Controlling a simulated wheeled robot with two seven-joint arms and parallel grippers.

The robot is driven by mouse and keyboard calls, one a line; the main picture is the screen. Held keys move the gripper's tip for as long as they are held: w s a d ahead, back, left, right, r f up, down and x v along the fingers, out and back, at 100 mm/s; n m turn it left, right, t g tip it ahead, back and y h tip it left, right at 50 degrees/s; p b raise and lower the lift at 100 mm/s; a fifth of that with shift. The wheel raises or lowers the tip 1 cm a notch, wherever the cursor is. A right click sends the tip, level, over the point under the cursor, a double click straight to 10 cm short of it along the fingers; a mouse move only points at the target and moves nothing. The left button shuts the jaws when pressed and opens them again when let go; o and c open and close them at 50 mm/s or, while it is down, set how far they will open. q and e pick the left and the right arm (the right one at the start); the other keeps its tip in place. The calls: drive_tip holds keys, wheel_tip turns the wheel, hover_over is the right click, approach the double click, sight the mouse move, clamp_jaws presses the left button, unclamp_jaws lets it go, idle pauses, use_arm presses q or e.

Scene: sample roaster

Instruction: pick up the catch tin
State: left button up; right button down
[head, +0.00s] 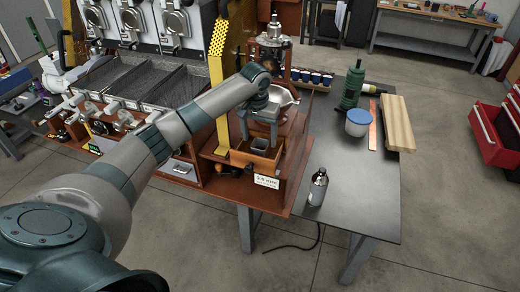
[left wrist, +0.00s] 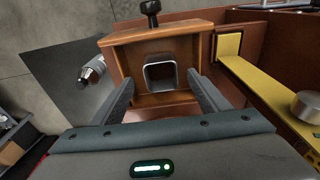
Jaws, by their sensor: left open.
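The catch tin (head: 259,144) is a small grey square tin with an open top, set in a wooden drawer (head: 240,159) at the front of the wooden roaster stand. In the left wrist view the tin (left wrist: 160,62) shows its square mouth, with the drawer (left wrist: 190,42) around it. My left gripper (head: 260,133) is directly above the drawer, pointing down, open and empty. In the left wrist view its two fingers (left wrist: 161,82) lie to the left and right of the tin, apart from it. How far above the tin the fingertips are is hard to tell. My right gripper is not in view.
A yellow perforated guard (head: 217,65) rises close left of my gripper. A green bottle (head: 352,85), a blue-white tub (head: 358,122) and wooden boards (head: 397,124) lie farther back. The table's front is mostly clear.

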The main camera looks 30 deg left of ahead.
sight(260, 145)
use_arm(q)
drive_tip(key=shift+f, duration=0.1)
drive_tip(key=shift+w+f+p, duration=0.1)
drive_tip(key=shift+f+p, duration=0.35)
drive_tip(key=shift+p, duration=0.05)
drive_tip(key=f, duration=0.1)
drive_tip(key=f+p, duration=0.1)
drive_tip(key=f, duration=0.1)
drive_tip(key=shift+w+a, duration=0.2)
drive_tip(key=shift+w, duration=0.15)
drive_tip(key=shift+f+p, duration=0.3)
drive_tip(key=shift+f, duration=0.3)
drive_tip(key=c, duration=1.2)
